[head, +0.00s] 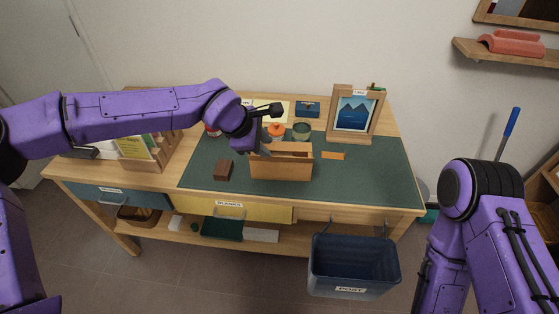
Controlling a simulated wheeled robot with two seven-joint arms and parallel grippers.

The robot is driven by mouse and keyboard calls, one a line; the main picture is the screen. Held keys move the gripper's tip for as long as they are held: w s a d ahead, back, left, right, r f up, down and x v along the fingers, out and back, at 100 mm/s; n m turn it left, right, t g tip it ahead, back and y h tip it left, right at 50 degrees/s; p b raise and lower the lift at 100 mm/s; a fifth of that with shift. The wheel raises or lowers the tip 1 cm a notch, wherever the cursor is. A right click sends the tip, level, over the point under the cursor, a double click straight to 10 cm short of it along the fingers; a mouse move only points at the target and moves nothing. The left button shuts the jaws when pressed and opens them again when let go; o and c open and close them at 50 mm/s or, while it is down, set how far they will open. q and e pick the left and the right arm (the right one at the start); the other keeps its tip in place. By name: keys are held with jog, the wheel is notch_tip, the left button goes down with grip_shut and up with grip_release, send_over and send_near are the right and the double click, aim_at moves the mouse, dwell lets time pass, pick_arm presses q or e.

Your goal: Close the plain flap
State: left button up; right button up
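A light wooden box (281,169) stands on the green mat near the front middle of the desk. Its plain front panel faces me and a wooden strip shows along its top. I cannot tell which part of it is the plain flap, or how far that flap stands open. My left gripper (264,148) is at the box's back left top corner, pointing down. Its fingers are small and partly hidden, so neither their opening nor any contact with the box is clear. My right arm is at the right edge, but its gripper is out of view.
A blue bin (353,278) hangs in front.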

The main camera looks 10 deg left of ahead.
aim_at(281, 159)
pick_arm(q)
jog(key=p+x, duration=0.1)
jog(key=x, duration=0.9)
jog(key=shift+w+d+f, duration=0.1)
jog(key=shift+w+d, duration=0.05)
jog(key=shift+d, duration=0.1)
grip_shut()
